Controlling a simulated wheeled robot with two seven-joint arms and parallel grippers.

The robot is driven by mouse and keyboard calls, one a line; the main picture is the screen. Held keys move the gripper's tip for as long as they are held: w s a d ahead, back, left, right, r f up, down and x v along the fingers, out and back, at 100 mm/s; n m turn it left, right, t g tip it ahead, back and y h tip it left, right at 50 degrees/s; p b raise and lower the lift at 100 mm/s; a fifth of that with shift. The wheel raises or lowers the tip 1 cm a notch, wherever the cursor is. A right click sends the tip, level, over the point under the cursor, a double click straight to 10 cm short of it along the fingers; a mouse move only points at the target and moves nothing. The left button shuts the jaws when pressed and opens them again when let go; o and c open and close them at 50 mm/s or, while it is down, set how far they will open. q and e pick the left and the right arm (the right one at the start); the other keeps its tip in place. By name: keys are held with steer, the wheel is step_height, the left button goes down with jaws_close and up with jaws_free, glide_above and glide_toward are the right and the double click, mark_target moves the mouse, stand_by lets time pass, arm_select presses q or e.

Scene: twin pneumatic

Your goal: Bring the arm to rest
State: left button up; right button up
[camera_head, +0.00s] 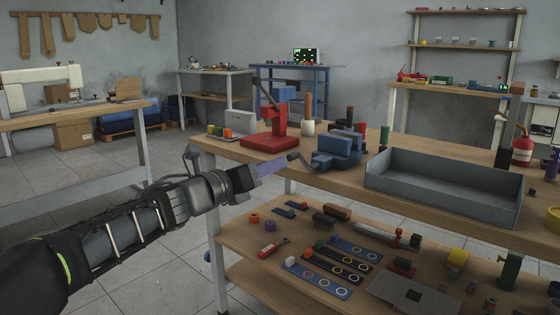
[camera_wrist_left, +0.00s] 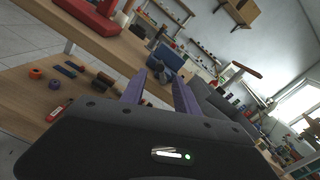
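My left arm comes in from the left in the head view, stretched out to the right. My left gripper (camera_head: 272,168) has purple fingers and is in front of the workbench's front edge, above the lower shelf. In the left wrist view the two purple fingers of the gripper (camera_wrist_left: 160,92) stand apart with a clear gap and nothing between them. Past the fingertips is the blue vise (camera_wrist_left: 167,62), which also shows on the bench in the head view (camera_head: 338,150). My right gripper is in neither view.
The workbench (camera_head: 300,180) holds a red press (camera_head: 270,135) and a grey tray (camera_head: 440,195). Its lower shelf (camera_head: 240,240) carries several small parts and dark strips with rings. Another table (camera_head: 70,118) stands at the left. The floor (camera_head: 165,260) between the two is clear.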

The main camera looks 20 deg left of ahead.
arm_select(q)
steer(key=shift+s+a, duration=0.15)
steer(key=shift+s, duration=0.2)
stand_by(0.3)
